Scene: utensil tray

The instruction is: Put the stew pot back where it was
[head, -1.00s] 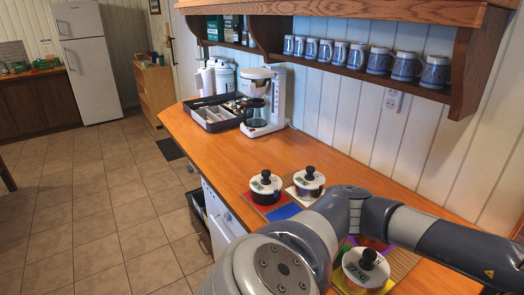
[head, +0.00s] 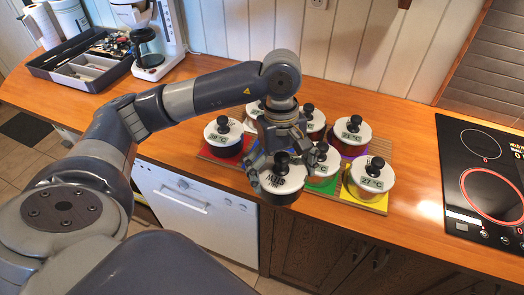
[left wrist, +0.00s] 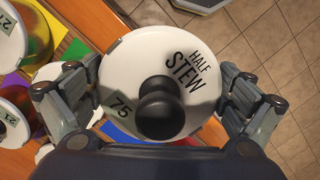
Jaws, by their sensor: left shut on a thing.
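The stew pot (head: 284,186) has a white lid with a black knob. Its lid reads "HALF STEW" and "75" in the left wrist view (left wrist: 128,62). My left gripper (head: 280,172) is shut on it, with fingers on both sides of the pot in the left wrist view (left wrist: 160,100). The pot appears upright, at the counter's front edge, in front of the coloured mats. A blue patch (left wrist: 115,132) shows partly beneath it. The pot's underside and its height above the counter cannot be made out. My right gripper is not in view.
Several similar lidded pots stand close by: one on a red mat (head: 223,137), one on green (head: 322,168), one on yellow (head: 370,178), one on purple (head: 352,136). A cooktop (head: 480,180) lies at right. A utensil tray (head: 80,62) and coffee maker (head: 157,40) stand at left.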

